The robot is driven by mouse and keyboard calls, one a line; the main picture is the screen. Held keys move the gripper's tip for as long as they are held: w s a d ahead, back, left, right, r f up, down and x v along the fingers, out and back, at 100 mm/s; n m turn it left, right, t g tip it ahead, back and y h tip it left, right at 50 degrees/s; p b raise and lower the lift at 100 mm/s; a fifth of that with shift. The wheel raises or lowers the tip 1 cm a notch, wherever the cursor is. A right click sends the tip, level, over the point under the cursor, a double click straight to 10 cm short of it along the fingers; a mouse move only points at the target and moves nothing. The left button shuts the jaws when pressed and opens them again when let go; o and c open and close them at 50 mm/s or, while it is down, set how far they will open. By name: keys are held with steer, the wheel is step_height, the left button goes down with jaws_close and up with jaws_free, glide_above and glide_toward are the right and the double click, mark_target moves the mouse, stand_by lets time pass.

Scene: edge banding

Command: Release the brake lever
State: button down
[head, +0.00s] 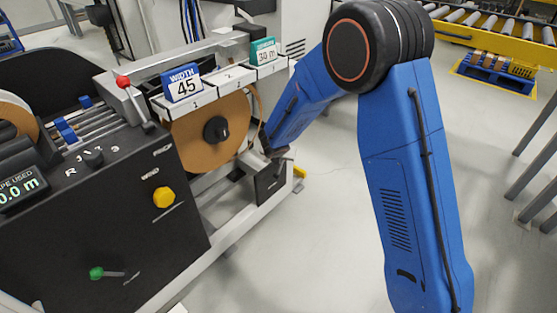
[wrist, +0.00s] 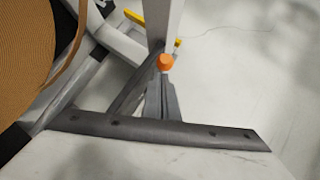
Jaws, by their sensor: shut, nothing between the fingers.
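An orange knob (wrist: 165,62), which looks like the end of the brake lever, shows in the wrist view right at the tips of my gripper (wrist: 163,88). The fingers are together with nothing between them; whether they touch the knob I cannot tell. The rest of the lever is hidden. In the head view my gripper (head: 272,152) is low beside the brown tape reel (head: 207,135), mostly hidden by my blue arm, and the orange knob cannot be made out there. The reel's edge also shows at the left of the wrist view (wrist: 22,55).
Label cards (head: 183,84) stand above the reel. Grey floor (head: 290,240) is open on the right of the machine.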

steer(key=shift+w+d+f, duration=0.15)
steer(key=shift+w+d, duration=0.45)
steer(key=shift+w, duration=0.2)
steer(key=shift+w+d+f, duration=0.1)
steer(key=shift+w+d, duration=0.5)
steer(key=shift+w, duration=0.15)
steer(key=s+d+r, duration=0.2)
steer(key=s+r, duration=0.3)
steer(key=r, duration=0.6)
steer(key=shift+s+r, duration=0.3)
steer(key=shift+s, duration=0.1)
